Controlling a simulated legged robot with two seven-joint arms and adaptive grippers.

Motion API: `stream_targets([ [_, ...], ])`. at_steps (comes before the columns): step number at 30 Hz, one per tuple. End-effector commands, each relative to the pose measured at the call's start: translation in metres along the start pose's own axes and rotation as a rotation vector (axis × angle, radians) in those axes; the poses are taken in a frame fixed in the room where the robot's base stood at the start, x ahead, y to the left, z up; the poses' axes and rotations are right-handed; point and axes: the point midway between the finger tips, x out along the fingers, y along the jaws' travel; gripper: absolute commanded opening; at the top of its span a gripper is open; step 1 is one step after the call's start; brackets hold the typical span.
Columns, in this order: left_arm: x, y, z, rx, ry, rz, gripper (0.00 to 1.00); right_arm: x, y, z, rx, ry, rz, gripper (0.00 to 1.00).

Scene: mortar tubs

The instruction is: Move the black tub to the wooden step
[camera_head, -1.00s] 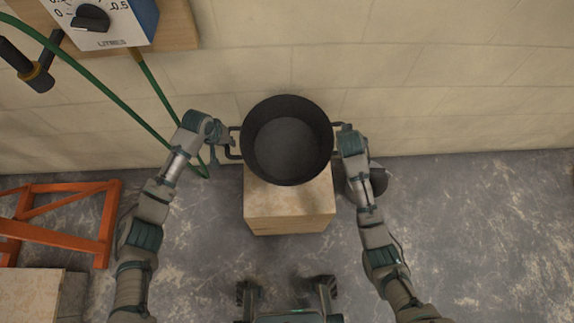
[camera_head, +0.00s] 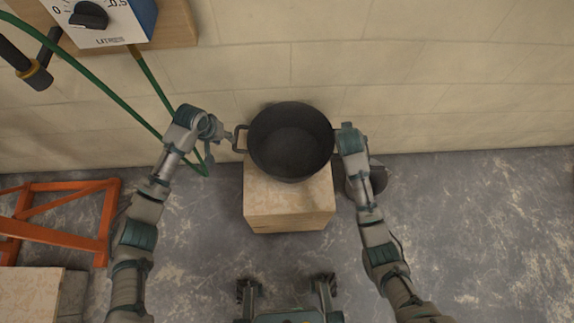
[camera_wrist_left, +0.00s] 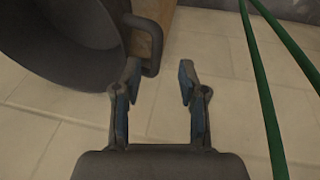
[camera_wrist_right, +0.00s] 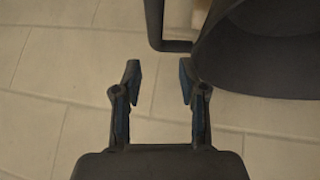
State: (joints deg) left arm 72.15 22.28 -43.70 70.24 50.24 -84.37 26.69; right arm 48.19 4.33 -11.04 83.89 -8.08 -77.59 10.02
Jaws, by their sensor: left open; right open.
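The black tub (camera_head: 290,145) is at the back part of the wooden step (camera_head: 288,205), against the wall side, and covers the step's back. Whether its base sits fully flat cannot be told. My left gripper (camera_head: 222,132) is open beside the tub's left handle (camera_head: 238,139). In the left wrist view, the handle (camera_wrist_left: 153,42) lies just ahead of the open fingers (camera_wrist_left: 160,75), near the left fingertip. My right gripper (camera_head: 346,130) is at the tub's right side and hides that handle. In the right wrist view, its open fingers (camera_wrist_right: 160,72) are empty, with the handle (camera_wrist_right: 168,46) ahead of them.
A block wall (camera_head: 430,90) stands behind the step. A green hose (camera_head: 105,90) hangs near my left arm, below a dial box (camera_head: 115,20). An orange frame (camera_head: 60,230) stands at left. A dark round container (camera_head: 376,180) is on the floor behind my right arm. Floor at right is clear.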

Motion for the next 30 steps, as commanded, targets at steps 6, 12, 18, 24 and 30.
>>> stream_targets([
  [6, -0.051, 0.000, -0.001, 0.001, 0.003, 0.002, 0.42, 0.000, 0.000, 0.000, 0.000, 0.000, 0.000, 0.42],
  [12, -0.081, -0.001, -0.001, -0.001, 0.001, 0.000, 0.42, 0.000, 0.000, 0.000, 0.000, 0.000, 0.000, 0.42],
  [18, -0.090, -0.001, -0.001, -0.001, 0.000, 0.001, 0.42, -0.010, -0.001, -0.001, 0.000, 0.002, -0.001, 0.42],
  [24, -0.090, -0.001, -0.001, -0.001, 0.000, 0.000, 0.42, -0.051, -0.001, -0.001, 0.001, 0.004, -0.001, 0.42],
  [30, -0.089, -0.001, -0.001, -0.001, 0.000, 0.000, 0.42, -0.093, -0.001, 0.000, 0.000, 0.003, -0.002, 0.42],
])
